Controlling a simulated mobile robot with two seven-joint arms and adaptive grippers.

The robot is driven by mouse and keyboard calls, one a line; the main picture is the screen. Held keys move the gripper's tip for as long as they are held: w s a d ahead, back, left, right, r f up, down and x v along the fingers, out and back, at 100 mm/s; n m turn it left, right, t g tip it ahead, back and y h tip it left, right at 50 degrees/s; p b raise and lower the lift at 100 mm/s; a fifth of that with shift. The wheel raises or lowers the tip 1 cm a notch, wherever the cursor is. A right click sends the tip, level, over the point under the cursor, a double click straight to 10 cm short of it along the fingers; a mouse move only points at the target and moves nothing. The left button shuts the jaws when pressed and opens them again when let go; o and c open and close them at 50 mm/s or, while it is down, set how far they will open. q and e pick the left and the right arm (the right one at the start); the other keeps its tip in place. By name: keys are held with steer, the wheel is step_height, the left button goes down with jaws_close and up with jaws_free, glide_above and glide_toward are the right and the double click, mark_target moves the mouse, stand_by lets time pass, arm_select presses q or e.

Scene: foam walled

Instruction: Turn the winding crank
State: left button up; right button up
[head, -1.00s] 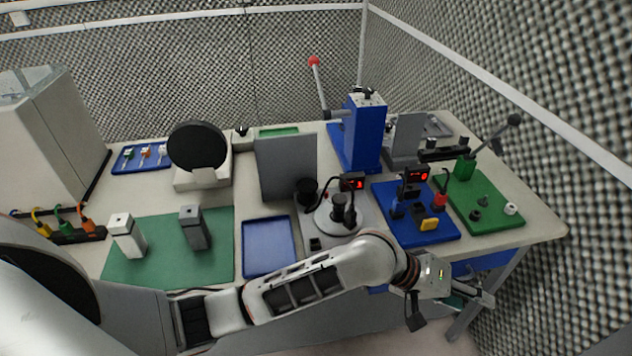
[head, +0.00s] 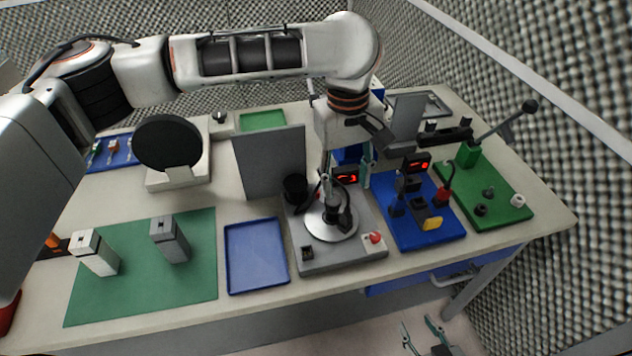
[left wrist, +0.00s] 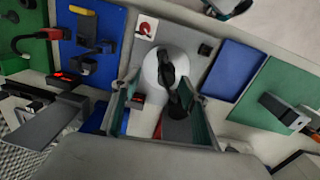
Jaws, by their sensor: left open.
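The grey winding station (head: 312,256) stands at the front middle of the bench. A round silver disk (head: 318,226) with a black crank (head: 343,214) is on top of it. In the left wrist view the crank (left wrist: 166,68) lies over the pale disk (left wrist: 152,68), just beyond the fingertips. My left gripper (head: 347,180) points down, open, just above and behind the crank. Its teal fingers stand apart in the left wrist view (left wrist: 163,108); I cannot tell whether they touch the crank. My right gripper (head: 424,332) is open and empty, low in front of the bench.
A red button (head: 375,238) sits at the station's front right corner. A black cylinder (head: 295,188) and a grey upright panel (head: 270,162) stand behind left. A blue board (head: 421,230) with cables is close on the right. An empty blue tray (head: 256,258) is on the left.

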mark_target(333, 199)
arm_select(q)
steer(key=shift+w+a+r+n+y, duration=0.2)
steer(key=shift+w+a+r, duration=0.15)
steer(key=shift+a, duration=0.25)
steer(key=shift+w+a+r+n+y, duration=0.1)
steer(key=shift+w+a+r+n, duration=0.1)
steer(key=shift+w+a, duration=0.3)
steer(key=shift+a+f, duration=0.15)
steer(key=shift+f, duration=0.1)
steer(key=shift+s+f, duration=0.15)
steer(key=shift+f, duration=3.4)
steer(key=c, duration=1.1)
